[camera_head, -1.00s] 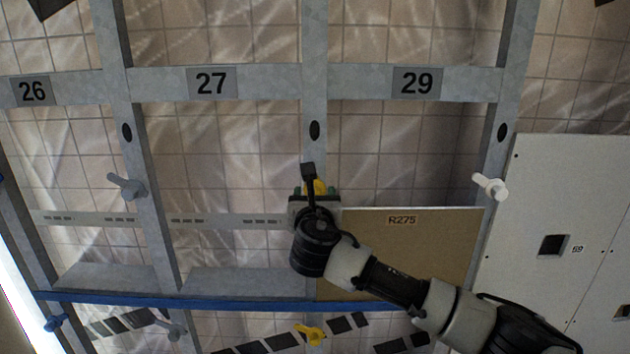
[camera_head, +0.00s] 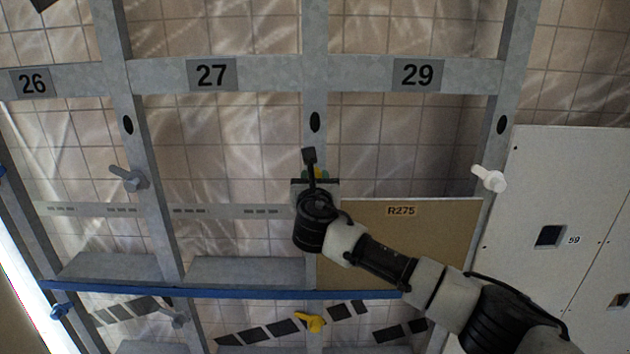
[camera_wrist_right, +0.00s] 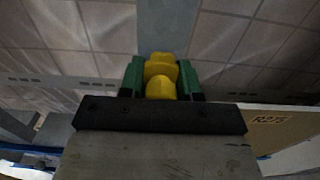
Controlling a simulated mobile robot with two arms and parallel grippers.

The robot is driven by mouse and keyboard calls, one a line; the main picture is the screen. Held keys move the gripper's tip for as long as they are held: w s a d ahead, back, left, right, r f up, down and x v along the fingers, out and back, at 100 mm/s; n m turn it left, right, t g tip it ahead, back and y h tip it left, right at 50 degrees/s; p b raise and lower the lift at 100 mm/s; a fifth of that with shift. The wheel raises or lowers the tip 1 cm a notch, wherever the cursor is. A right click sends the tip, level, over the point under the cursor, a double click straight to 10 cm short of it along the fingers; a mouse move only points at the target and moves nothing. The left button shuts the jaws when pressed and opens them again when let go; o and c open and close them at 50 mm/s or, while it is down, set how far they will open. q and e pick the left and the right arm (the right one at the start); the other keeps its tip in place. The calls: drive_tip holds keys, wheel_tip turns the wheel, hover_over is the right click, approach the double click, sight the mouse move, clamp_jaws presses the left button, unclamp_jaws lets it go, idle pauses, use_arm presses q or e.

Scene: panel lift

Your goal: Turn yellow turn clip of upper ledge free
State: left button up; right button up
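The yellow turn clip (camera_head: 317,173) sits on the middle upright (camera_head: 315,80), just above the top edge of the tan panel R275 (camera_head: 420,235). My right gripper (camera_head: 316,174) reaches up to it from the lower right, and my wrist hides most of the clip in the head view. In the right wrist view the two green fingers (camera_wrist_right: 161,78) press on either side of the yellow clip (camera_wrist_right: 161,72), with no clear gap. The clip's turn angle is hard to tell. My left gripper is not in view.
A second yellow clip (camera_head: 310,323) sits low, below the blue rail (camera_head: 220,295). A white clip (camera_head: 489,179) is on the right upright and a grey clip (camera_head: 128,179) on the left one. A white panel (camera_head: 555,200) stands at right. The bay under 27 is open.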

drive_tip(key=shift+f, duration=0.1)
drive_tip(key=shift+c, duration=0.3)
drive_tip(key=m+b, duration=0.4)
drive_tip(key=m, duration=0.4)
drive_tip(key=m+b, duration=0.5)
drive_tip(key=m, duration=0.3)
drive_tip(key=m+b, duration=0.4)
drive_tip(key=m, duration=0.3)
drive_tip(key=shift+d+f+m, duration=0.1)
drive_tip(key=shift+f+m, duration=0.15)
drive_tip(key=shift+m, duration=0.15)
idle(0.3)
drive_tip(key=o, duration=0.9)
drive_tip(key=shift+o, duration=0.2)
drive_tip(key=shift+s+b, duration=0.15)
drive_tip(key=shift+b, duration=0.2)
